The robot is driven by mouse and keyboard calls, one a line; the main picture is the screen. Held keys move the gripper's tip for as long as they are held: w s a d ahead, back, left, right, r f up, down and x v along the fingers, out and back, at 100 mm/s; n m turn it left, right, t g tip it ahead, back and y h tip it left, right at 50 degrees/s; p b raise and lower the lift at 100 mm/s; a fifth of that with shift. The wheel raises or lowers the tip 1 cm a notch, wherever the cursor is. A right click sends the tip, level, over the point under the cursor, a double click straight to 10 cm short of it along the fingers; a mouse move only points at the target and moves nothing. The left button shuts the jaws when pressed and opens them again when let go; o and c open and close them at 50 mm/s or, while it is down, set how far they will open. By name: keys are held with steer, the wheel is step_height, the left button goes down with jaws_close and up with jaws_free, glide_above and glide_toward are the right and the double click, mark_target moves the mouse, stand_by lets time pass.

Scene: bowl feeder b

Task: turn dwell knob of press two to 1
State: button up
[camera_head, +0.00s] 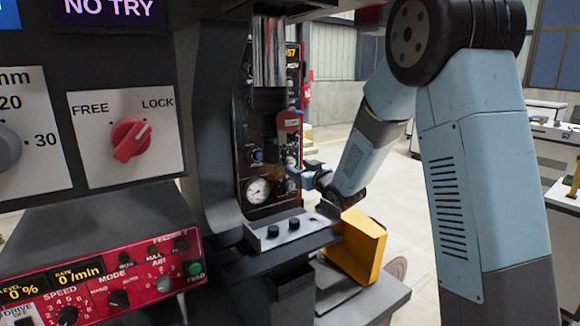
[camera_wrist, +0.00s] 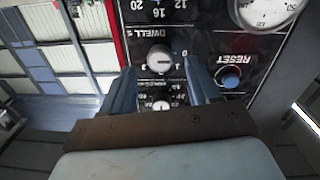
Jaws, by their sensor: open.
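The dwell knob (camera_wrist: 159,60) is a small grey knob on a dark panel under the label "DWELL s" in the wrist view, where the lettering is upside down. Its light pointer line lies toward the right of the picture; the small scale marks are too blurred to read surely. My gripper (camera_wrist: 160,68) is open, with one blue finger on each side of the knob; I cannot tell whether they touch it. In the head view my gripper (camera_head: 298,178) is at the press panel (camera_head: 268,130), and the dwell knob cannot be made out there.
A blue RESET button (camera_wrist: 230,77) sits just beside the right finger. Another small knob (camera_wrist: 161,105) lies between the fingers, nearer the palm.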

mark_target(292, 164)
steer(key=shift+x, duration=1.9)
